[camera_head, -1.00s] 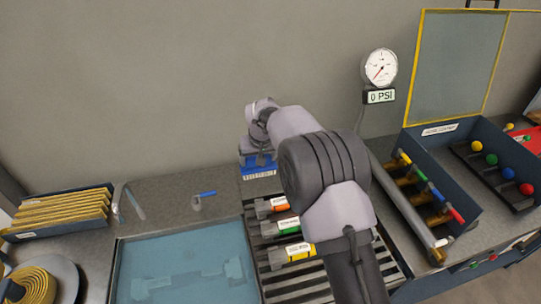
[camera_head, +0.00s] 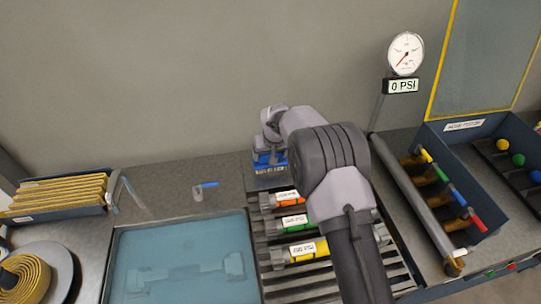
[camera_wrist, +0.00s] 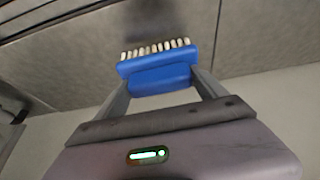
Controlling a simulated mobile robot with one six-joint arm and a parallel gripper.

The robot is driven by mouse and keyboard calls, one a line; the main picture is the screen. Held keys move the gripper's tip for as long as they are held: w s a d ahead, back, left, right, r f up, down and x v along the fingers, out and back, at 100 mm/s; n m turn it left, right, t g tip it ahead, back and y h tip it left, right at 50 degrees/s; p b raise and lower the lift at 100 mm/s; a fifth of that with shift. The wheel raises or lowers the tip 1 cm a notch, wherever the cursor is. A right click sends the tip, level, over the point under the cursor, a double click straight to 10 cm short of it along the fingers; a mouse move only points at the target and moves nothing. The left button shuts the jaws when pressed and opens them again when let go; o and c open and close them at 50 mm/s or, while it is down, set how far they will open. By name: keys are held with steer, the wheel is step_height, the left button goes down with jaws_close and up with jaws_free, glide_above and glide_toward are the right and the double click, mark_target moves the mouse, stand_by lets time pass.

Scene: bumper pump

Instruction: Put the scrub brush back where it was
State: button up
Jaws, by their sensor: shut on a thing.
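The scrub brush (camera_wrist: 158,72) is blue with a row of white bristles. In the wrist view it sits between the two fingers of my gripper (camera_wrist: 160,85), which is shut on it. The bristles face away from my palm. In the head view the blue brush (camera_head: 270,170) shows at the back of the counter, behind the slatted rack and against the wall side. My arm partly covers it. I cannot tell whether the brush touches the counter.
A slatted rack (camera_head: 290,285) holds several labelled cylinders. A blue water basin (camera_head: 180,265) lies left of it, with a small blue-handled tool (camera_head: 206,186) behind. Yellow folded hoses (camera_head: 55,190) stand far left.

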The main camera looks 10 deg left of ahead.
steer(key=shift+f, duration=0.15)
steer(key=o, duration=1.2)
steer(key=shift+o, duration=0.2)
steer(key=p+v, duration=0.2)
steer(key=v, duration=1)
steer(key=s+d+r+m, duration=0.2)
steer(key=s+d+r, duration=0.3)
steer(key=d+r, duration=0.25)
steer(key=s+d+r+m, duration=0.2)
steer(key=s+d+r, duration=0.2)
steer(key=d+r, duration=0.4)
steer(key=s+d+r+m, duration=0.1)
steer(key=s+d+r, duration=0.15)
steer(key=s, duration=0.25)
steer(key=s+d+r+m+t, duration=0.1)
steer(key=s+d+r, duration=0.15)
steer(key=s, duration=0.25)
steer(key=s+d+r+m, duration=0.1)
steer(key=s+d, duration=0.2)
steer(key=s, duration=0.2)
steer(key=s+d+f+m, duration=0.2)
steer(key=s, duration=0.8)
steer(key=shift+s+f+m+t, duration=0.3)
